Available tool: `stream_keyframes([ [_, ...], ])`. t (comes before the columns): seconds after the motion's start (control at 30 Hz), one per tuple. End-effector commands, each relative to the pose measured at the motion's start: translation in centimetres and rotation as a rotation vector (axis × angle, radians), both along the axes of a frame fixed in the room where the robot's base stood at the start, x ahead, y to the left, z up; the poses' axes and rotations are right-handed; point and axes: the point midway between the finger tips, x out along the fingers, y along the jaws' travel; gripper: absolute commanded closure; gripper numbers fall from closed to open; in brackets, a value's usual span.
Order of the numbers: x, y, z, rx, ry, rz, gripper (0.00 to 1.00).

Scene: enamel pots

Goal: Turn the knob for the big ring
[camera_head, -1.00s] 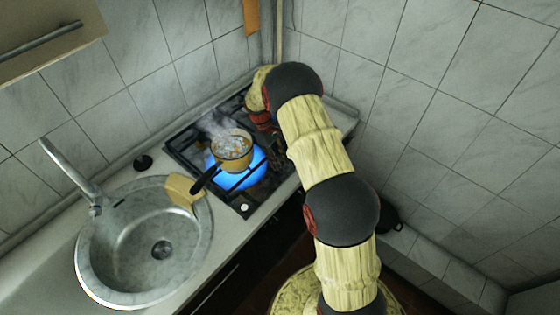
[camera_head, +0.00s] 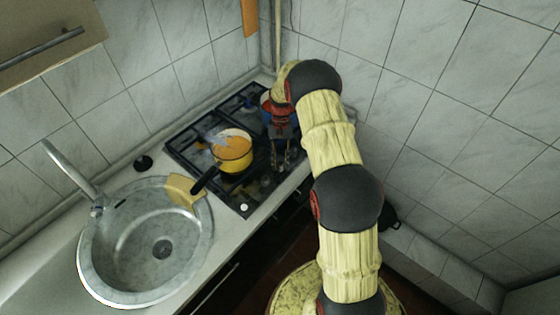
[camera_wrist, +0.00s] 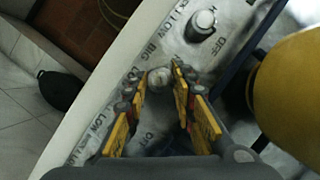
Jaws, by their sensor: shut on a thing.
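A yellow pot (camera_head: 232,158) with a dark handle stands on the front-left part of the hob (camera_head: 195,140); no flame shows under it. My gripper (camera_head: 280,160) reaches down to the hob's front edge, right of the pot. In the wrist view my gripper (camera_wrist: 160,75) has its yellow-sided fingers on either side of a pale round knob (camera_wrist: 160,80) and is shut on it. A second knob (camera_wrist: 203,22) stands free above it, beside an OFF mark. A BIG label (camera_wrist: 150,47) is printed between the two knobs. The fingers partly hide the markings around the held knob.
A round sink (camera_head: 145,285) with a tap (camera_head: 70,170) lies left of the hob. A yellow cloth or sponge (camera_head: 182,188) lies at its rim, near the pot's handle. Tiled walls close off the back and right. The pot's side (camera_wrist: 290,85) is close to my gripper.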

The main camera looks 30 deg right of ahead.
Motion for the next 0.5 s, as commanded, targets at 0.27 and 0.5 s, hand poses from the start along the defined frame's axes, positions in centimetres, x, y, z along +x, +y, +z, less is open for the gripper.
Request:
stream_keyframes([
  [0.27,0.03,-0.15,0.11,-0.001,-0.003,-0.188,0.99],
  [0.5,-0.02,-0.18,0.1,-0.001,-0.003,-0.275,0.99],
])
